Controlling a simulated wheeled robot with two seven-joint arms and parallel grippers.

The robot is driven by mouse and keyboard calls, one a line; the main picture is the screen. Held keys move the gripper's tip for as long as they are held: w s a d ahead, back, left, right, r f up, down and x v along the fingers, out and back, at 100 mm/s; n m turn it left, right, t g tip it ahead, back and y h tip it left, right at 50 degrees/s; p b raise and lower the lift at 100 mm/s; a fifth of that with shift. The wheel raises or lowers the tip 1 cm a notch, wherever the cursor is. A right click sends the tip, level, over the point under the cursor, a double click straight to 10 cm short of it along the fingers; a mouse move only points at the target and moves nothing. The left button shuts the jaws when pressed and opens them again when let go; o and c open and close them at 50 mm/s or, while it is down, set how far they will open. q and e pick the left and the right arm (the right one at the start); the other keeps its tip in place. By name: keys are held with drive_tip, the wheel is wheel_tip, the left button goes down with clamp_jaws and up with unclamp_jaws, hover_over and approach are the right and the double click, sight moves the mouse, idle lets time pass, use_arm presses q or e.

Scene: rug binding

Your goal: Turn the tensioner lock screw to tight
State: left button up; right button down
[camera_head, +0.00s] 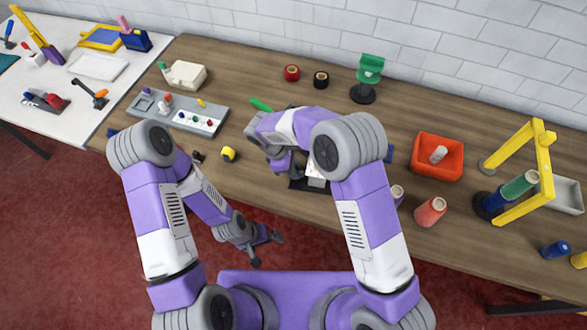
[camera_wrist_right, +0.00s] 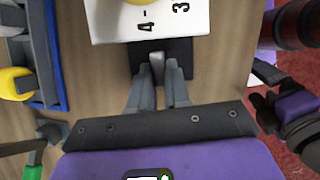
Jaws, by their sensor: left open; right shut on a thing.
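The tensioner shows in the right wrist view as a white block (camera_wrist_right: 188,20) with black numbers on its face, mounted on a dark base plate (camera_wrist_right: 185,52). A small grey upright piece (camera_wrist_right: 157,64), which looks like the lock screw, stands in front of the white block. My right gripper (camera_wrist_right: 158,82) is shut on this grey piece from either side. In the head view the white block (camera_head: 316,176) is partly hidden by my right arm, and the lock screw is not visible. My left gripper (camera_head: 265,246) is open and empty, low in front of the table's edge.
A grey tray (camera_head: 150,115) of small parts lies at left on the wooden table (camera_head: 232,80). A yellow item (camera_head: 229,154) sits near the front edge. Right of my arm are a red bin (camera_head: 424,172), thread cones (camera_head: 430,211) and a yellow frame (camera_head: 545,165).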

drive_tip(key=shift+m, duration=0.4)
drive_tip(key=c, duration=1.4)
unclamp_jaws()
drive_tip(key=shift+o, duration=0.2)
drive_tip(key=shift+r, duration=0.1)
drive_tip(key=v, duration=0.7)
drive_tip(key=shift+r+p, duration=0.15)
drive_tip(key=shift+p, duration=0.25)
drive_tip(key=shift+w+a, duration=0.1)
